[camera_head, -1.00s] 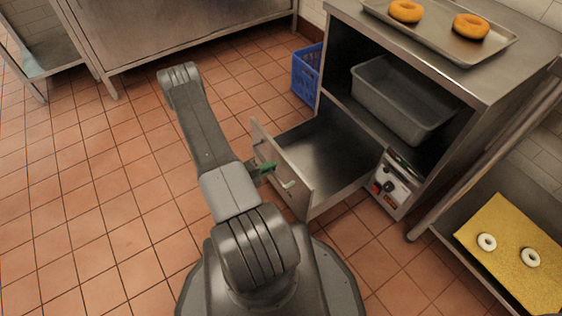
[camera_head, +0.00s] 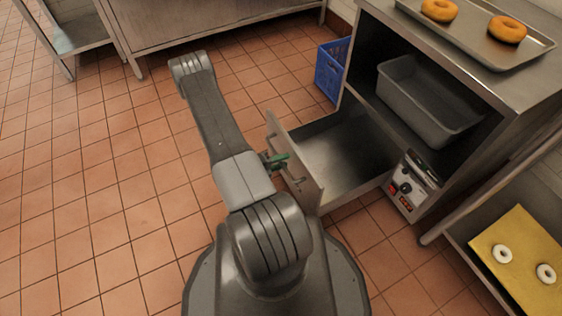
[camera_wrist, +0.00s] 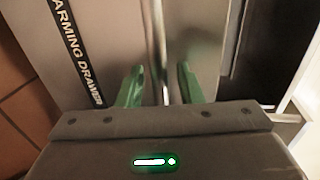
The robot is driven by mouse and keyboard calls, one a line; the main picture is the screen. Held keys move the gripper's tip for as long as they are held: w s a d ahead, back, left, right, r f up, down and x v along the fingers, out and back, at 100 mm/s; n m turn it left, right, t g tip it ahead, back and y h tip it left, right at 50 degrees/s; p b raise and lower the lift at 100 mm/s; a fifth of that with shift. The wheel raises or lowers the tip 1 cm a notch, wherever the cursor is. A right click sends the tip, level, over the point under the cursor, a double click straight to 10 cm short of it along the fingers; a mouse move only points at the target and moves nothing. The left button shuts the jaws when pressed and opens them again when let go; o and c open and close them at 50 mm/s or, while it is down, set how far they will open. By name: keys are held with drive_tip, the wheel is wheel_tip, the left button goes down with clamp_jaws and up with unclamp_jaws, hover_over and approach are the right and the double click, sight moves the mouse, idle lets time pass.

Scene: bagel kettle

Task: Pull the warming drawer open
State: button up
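The warming drawer (camera_head: 347,160) stands pulled out of the steel cabinet, its empty inside showing from above. Its front panel (camera_head: 300,165) faces my arm and carries a bar handle. In the wrist view, the label "ARMING DRAWER" (camera_wrist: 77,50) is on the front, its first letter cut off. The handle (camera_wrist: 160,50) runs upright between the green fingertips of my gripper (camera_wrist: 160,82). The fingers are apart, with a visible gap on each side of the handle. In the head view my gripper (camera_head: 277,161) is at the drawer front, partly hidden by my arm.
A grey pan (camera_head: 425,100) sits on the shelf above the drawer. A tray (camera_head: 460,40) with two bagels is on top. A control box (camera_head: 408,187) is right of the drawer. A blue crate (camera_head: 331,70) stands behind. The tiled floor at left is clear.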

drive_tip(key=shift+a, duration=0.1)
drive_tip(key=p+v, duration=0.3)
drive_tip(key=v, duration=1)
drive_tip(key=shift+s+a, duration=0.15)
drive_tip(key=shift+a, duration=0.15)
idle(0.3)
drive_tip(key=shift+b+x, duration=1.45)
drive_tip(key=shift+x, duration=5.35)
drive_tip(key=shift+d, duration=0.2)
drive_tip(key=shift+r, duration=0.15)
